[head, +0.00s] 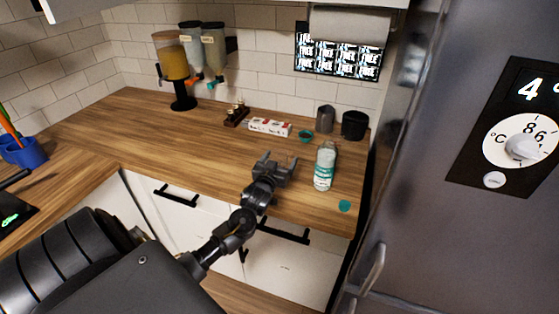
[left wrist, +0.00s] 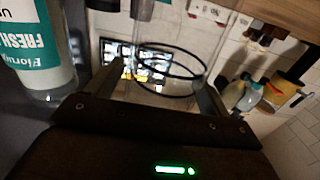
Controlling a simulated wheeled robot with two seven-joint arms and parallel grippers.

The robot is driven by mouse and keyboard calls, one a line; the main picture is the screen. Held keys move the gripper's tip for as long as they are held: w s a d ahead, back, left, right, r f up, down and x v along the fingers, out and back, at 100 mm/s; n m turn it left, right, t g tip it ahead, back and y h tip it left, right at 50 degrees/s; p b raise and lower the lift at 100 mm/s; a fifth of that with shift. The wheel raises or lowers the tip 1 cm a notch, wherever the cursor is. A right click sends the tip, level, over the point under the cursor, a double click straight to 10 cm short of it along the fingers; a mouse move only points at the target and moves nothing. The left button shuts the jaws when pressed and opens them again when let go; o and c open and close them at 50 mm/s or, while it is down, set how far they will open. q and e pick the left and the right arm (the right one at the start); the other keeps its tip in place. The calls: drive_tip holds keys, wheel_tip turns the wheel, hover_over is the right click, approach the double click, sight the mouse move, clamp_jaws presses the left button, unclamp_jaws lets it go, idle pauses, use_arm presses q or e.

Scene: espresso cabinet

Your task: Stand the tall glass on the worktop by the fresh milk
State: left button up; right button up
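The tall glass (left wrist: 170,62) is clear; its dark rim outlines show between the fingers in the left wrist view. My left gripper (left wrist: 158,90) appears closed around it, with a finger on either side. In the head view my left gripper (head: 274,168) is over the front of the worktop, left of the fresh milk; the glass is hard to make out there. The fresh milk (head: 325,167), a bottle with a teal label, stands upright on the worktop (head: 225,150). It also shows at the left of the left wrist view (left wrist: 40,50). My right gripper is not in view.
A teal disc (head: 344,206) lies right of the milk, near the front edge. Behind are a metal jug (head: 325,119), a black container (head: 354,125), a teal cup (head: 305,136) and a red-white box (head: 270,127). The fridge (head: 430,220) bounds the right side. The worktop's left-middle is clear.

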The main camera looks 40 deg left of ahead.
use_arm(q)
drive_tip(key=b+v, duration=0.2)
drive_tip(key=v, duration=1)
drive_tip(key=shift+b, duration=0.3)
drive_tip(key=shift+r, duration=0.1)
